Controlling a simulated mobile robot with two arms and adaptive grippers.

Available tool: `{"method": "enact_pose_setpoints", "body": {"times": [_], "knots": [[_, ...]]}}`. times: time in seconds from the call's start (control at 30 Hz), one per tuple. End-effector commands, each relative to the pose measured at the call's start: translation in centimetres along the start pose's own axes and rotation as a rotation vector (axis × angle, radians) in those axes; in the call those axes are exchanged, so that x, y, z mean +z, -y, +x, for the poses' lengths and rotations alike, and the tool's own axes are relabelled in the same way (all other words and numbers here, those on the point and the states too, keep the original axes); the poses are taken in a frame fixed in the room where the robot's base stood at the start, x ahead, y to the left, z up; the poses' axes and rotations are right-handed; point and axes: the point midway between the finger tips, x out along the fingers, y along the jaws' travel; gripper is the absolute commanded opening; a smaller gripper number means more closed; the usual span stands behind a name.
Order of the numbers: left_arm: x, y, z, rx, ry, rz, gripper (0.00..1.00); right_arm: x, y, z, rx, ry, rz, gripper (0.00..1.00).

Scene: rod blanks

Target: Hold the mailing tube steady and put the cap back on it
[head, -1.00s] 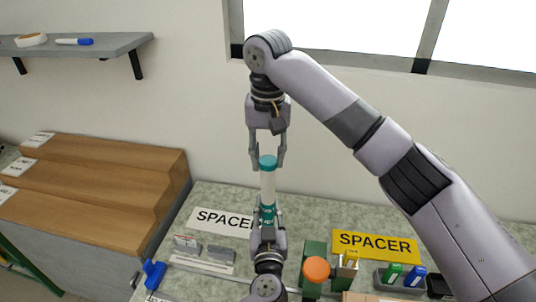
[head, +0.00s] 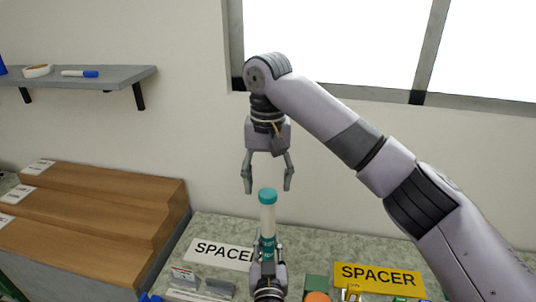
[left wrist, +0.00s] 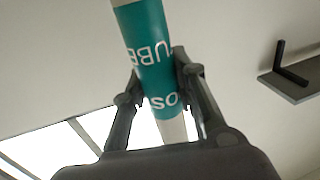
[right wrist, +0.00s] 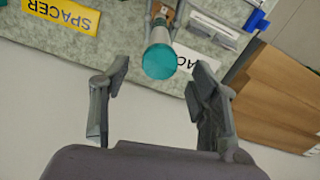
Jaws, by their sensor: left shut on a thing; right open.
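The mailing tube (head: 268,220) is white with a teal label and stands upright in the head view. My left gripper (head: 268,246) is shut on its lower, labelled part; the left wrist view shows the fingers on both sides of the tube (left wrist: 155,62). The teal cap (head: 267,195) sits on the tube's top end. It also shows in the right wrist view (right wrist: 159,62). My right gripper (head: 268,190) is open and empty above the cap, its fingers clear of it; the right wrist view shows the wide gap. The cap's seating edge is too small to judge.
A white SPACER sign (head: 222,252) and a yellow SPACER sign (head: 378,279) lie on the speckled bench. An orange-topped item (head: 317,296) stands at the bottom edge. Wooden steps (head: 100,220) are at left, below a wall shelf (head: 80,76) holding a tape roll and a marker.

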Motion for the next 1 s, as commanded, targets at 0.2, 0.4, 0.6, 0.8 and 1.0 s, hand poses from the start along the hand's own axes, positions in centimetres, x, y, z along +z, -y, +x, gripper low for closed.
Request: {"method": "enact_pose_setpoints", "body": {"times": [0.2, 0.4, 0.6, 0.8, 1.0], "knots": [[0.0, 0.0, 0.0, 0.0, 0.0, 0.0, 0.0, -0.1, -0.1, -4.9, 0.002, -0.006, 0.004, 0.56], [0.0, 0.0, 0.0, 0.0, 0.0, 0.0, 0.0, -0.1, 0.0, -8.1, 0.002, -0.003, 0.003, 0.56], [0.0, 0.0, 0.0, 0.0, 0.0, 0.0, 0.0, 0.0, 0.0, -9.4, 0.0, 0.0, 0.002, 0.56], [0.0, 0.0, 0.0, 0.0, 0.0, 0.0, 0.0, 0.0, 0.0, -9.6, 0.0, 0.0, 0.001, 0.56], [0.0, 0.0, 0.0, 0.0, 0.0, 0.0, 0.33, 0.0, 0.0, -9.6, 0.0, 0.0, 0.001, 0.56]]}}
